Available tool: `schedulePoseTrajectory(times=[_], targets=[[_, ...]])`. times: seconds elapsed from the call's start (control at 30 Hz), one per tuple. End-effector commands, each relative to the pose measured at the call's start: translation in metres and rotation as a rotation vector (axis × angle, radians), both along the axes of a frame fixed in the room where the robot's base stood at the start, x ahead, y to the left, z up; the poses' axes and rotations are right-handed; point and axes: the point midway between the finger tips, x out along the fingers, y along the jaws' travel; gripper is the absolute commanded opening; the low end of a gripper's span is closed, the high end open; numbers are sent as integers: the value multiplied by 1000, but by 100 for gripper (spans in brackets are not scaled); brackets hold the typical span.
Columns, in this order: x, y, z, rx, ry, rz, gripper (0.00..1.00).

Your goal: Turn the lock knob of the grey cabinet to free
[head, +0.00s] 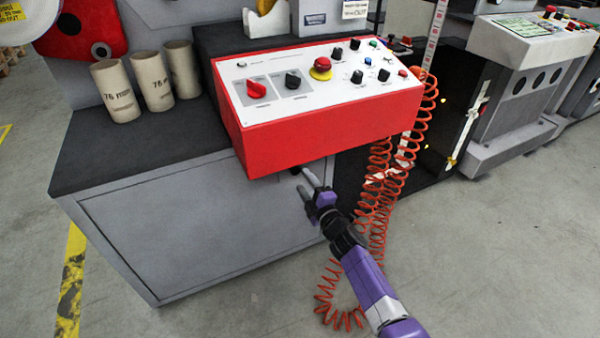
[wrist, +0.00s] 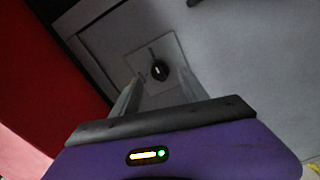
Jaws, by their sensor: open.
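The grey cabinet (head: 205,235) stands under the dark worktop, with its front panel facing me. In the wrist view, a small black lock knob (wrist: 160,71) with a pale mark sits on a light square plate (wrist: 172,52) on the cabinet's grey face. Which setting it points to is too small to read. My gripper (head: 308,182) is at the cabinet front, just under the red control box. In the wrist view its two fingers (wrist: 154,92) are apart, with the knob ahead between their tips and nothing held. In the head view I cannot make out the knob clearly.
The red control box (head: 330,125) overhangs my gripper; its red side (wrist: 40,70) fills the left of the wrist view. Coiled orange cables (head: 380,200) hang close to the right of my arm. The floor before the cabinet is clear.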

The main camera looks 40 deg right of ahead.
Motion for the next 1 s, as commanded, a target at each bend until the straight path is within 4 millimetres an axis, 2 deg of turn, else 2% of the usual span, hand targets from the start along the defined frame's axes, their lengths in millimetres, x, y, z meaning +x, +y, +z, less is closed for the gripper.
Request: schedulePoseTrajectory(times=[0.1,0.23,0.93,1.0], targets=[[-15,4,2,-1,1,-1,52],[-22,6,0,-1,0,0,52],[-23,6,-1,39,-9,-4,52],[-22,2,14,92,-52,-14,52]])
